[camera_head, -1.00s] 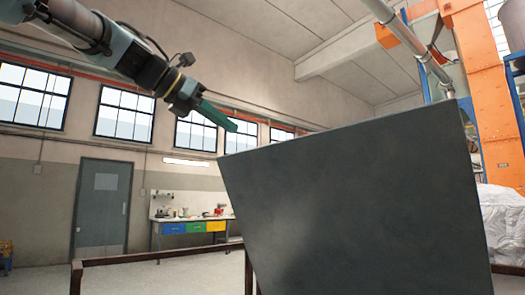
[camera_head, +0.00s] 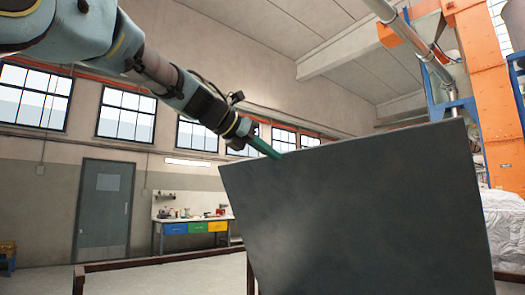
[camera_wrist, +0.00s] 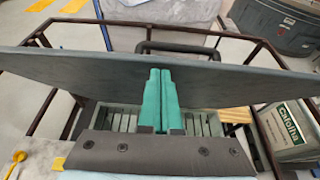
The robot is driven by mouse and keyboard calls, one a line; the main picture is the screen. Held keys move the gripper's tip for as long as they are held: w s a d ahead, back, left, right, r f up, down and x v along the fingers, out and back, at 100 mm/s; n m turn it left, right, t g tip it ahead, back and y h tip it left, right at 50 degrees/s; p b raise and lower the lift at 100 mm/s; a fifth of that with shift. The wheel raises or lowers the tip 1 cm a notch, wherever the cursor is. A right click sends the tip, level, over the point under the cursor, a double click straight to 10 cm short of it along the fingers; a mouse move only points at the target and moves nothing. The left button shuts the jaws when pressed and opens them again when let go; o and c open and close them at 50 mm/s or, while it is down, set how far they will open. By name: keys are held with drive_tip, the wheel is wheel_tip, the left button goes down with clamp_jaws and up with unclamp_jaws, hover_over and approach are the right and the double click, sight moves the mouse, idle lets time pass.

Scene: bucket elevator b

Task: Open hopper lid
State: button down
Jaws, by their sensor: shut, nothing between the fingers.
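The hopper lid (camera_head: 355,210) is a large dark grey panel, raised and tilted, filling the lower right of the head view. In the wrist view the lid (camera_wrist: 60,68) is a wide band across the picture. My gripper (camera_head: 272,152) has green fingers, shut and empty, at the lid's upper left edge in the head view. In the wrist view my gripper (camera_wrist: 160,75) lies over the middle of the lid; contact is hard to tell. A dark handle (camera_wrist: 180,46) shows beyond the lid's edge. A slatted grate (camera_wrist: 112,118) shows below the lid, partly hidden by my gripper.
Brown rails (camera_head: 160,261) run around the area. A printed bag or can (camera_wrist: 288,130) stands at the right in the wrist view. A white sack (camera_head: 503,225) and an orange elevator column (camera_head: 490,90) stand at the right. A workbench (camera_head: 190,227) and a door (camera_head: 103,210) are far back.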

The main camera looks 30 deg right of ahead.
idle(0.3)
drive_tip(key=w+d+r+p, duration=0.1)
drive_tip(key=d+r+p, duration=0.1)
drive_tip(key=d+p, duration=0.3)
drive_tip(key=w+d+r+p, duration=0.1)
drive_tip(key=d+r+p, duration=0.1)
drive_tip(key=d+p, duration=0.3)
drive_tip(key=d, duration=0.3)
drive_tip(key=shift+w+r, duration=0.25)
drive_tip(key=shift+r, duration=0.15)
